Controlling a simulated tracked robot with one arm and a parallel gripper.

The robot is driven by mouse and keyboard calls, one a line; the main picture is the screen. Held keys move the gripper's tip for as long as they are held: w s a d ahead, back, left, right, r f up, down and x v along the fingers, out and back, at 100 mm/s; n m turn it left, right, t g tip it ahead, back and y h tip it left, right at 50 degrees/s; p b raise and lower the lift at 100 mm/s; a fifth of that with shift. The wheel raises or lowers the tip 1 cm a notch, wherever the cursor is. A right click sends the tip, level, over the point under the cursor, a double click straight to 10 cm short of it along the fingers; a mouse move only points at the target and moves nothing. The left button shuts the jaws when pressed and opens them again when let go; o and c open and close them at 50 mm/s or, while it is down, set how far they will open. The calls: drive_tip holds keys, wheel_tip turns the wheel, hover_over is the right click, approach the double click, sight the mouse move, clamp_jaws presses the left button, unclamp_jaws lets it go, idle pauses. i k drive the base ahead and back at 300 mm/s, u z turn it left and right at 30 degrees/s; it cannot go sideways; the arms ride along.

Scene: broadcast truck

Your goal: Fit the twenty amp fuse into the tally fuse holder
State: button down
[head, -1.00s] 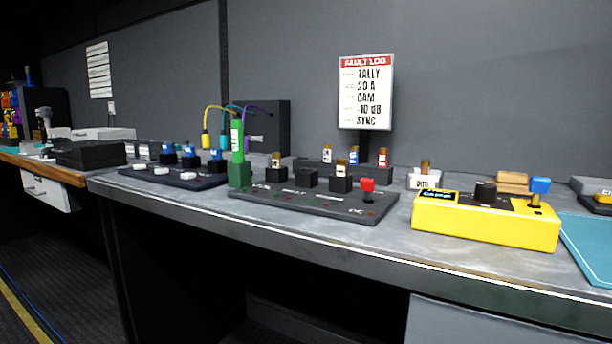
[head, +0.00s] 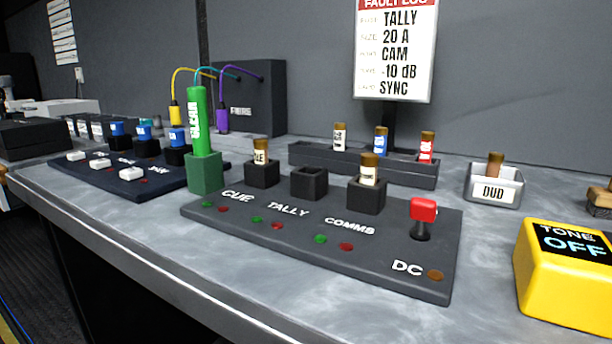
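The dark fuse panel (head: 330,252) lies on the bench, lettered CUE, TALLY and COMMS. The middle holder, the tally fuse holder (head: 309,183), is an open, empty black socket. The cue holder (head: 262,175) and comms holder (head: 367,196) each hold a cream-labelled fuse upright. Behind, a dark rack (head: 350,168) holds three upright fuses: a white-labelled one (head: 339,137), a blue one (head: 380,141) and a red one (head: 427,147). Their ratings are too small to read surely. My gripper is out of view.
A green tester (head: 199,125) stands at the panel's left. A red-capped DC switch (head: 423,210) rises at its right. A DUD tray (head: 494,192) holds a brown-topped fuse. A yellow tone box (head: 560,280) is front right. The fault log sign (head: 395,60) reads TALLY, 20 A.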

sight(309, 190)
drive_tip(key=u, duration=0.75)
drive_tip(key=k, duration=1.15)
drive_tip(key=z, duration=0.6)
drive_tip(key=i, duration=1.85)
drive_tip(key=u, duration=0.05)
